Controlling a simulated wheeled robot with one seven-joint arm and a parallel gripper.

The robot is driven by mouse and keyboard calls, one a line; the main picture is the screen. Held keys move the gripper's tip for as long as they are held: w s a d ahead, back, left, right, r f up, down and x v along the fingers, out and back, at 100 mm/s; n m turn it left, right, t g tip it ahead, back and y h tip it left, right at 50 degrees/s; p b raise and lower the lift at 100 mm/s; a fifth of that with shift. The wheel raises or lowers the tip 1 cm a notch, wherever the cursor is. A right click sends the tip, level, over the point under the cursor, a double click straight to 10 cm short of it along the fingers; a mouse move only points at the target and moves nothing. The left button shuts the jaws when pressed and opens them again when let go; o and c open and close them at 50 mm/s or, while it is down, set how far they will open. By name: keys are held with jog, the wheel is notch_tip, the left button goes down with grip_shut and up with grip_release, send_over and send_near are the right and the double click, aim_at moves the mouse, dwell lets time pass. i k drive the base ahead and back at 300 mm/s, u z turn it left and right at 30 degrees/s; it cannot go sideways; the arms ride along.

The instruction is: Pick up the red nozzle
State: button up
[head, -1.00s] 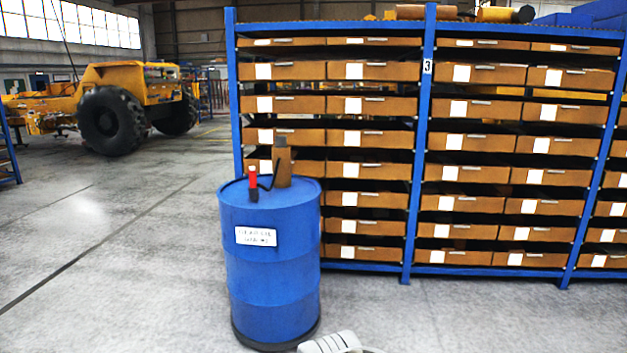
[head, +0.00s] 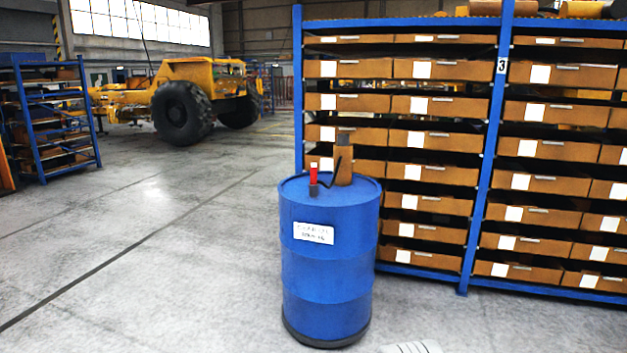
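The red nozzle (head: 313,174) stands upright on top of the blue drum (head: 327,258), near the left front of its lid. Its lower part is dark. A dark curved piece runs from its base up toward a brown upright object (head: 343,166) just right of it on the lid. I cannot tell whether the two are joined. A small pale part at the bottom edge of the head view may be part of my arm. My gripper's fingers do not show.
A blue shelf rack (head: 484,200) with several rows of brown boxes stands close behind and right of the drum. A smaller rack (head: 36,140) is at the far left. A yellow vehicle (head: 180,100) stands in the back. The floor (head: 150,270) left of the drum is clear.

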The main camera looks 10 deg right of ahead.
aim_at(312, 170)
jog(key=u, duration=0.15)
jog(key=i, duration=2.65)
jog(key=u, duration=0.75)
jog(key=i, duration=1.55)
jog(key=u, duration=0.3)
